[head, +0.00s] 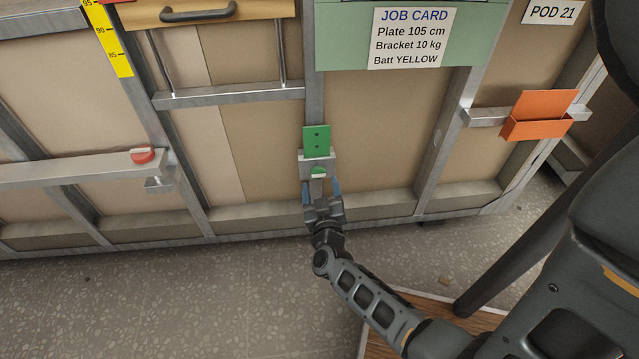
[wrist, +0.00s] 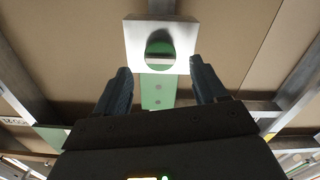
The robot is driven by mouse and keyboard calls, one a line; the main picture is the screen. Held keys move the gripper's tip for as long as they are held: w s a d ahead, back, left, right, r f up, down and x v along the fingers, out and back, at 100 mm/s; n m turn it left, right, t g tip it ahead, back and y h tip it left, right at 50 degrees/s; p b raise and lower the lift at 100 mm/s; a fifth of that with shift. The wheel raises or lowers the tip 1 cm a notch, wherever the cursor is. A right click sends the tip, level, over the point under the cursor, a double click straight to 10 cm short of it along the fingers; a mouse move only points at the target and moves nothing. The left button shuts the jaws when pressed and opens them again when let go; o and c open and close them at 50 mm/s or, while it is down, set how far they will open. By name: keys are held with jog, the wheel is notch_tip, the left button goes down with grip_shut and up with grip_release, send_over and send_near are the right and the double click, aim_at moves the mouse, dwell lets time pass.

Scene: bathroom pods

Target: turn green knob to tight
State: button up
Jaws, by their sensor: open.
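The green knob (head: 318,172) sits on the front of a bare metal block (head: 304,164) on an upright post, just below a green plate (head: 316,141). In the wrist view the knob (wrist: 160,45) is a round green face with a pale crossbar lying about level, on the square metal block (wrist: 135,40). My gripper (head: 321,187) is open just below the knob, with blue fingers. In the wrist view the gripper (wrist: 161,76) has one finger on each side, both short of the knob and apart from it. No tight mark is readable.
A red button-like part (head: 142,156) is on a rail at the left. An orange holder (head: 537,122) hangs at the right. A job card (head: 410,38) is above, beside a drawer handle (head: 198,15). The panel around the knob is clear on both sides.

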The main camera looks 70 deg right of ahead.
aim_at(318, 173)
jog(key=shift+x, duration=1.4)
jog(key=shift+c, duration=0.3)
jog(key=c, duration=1)
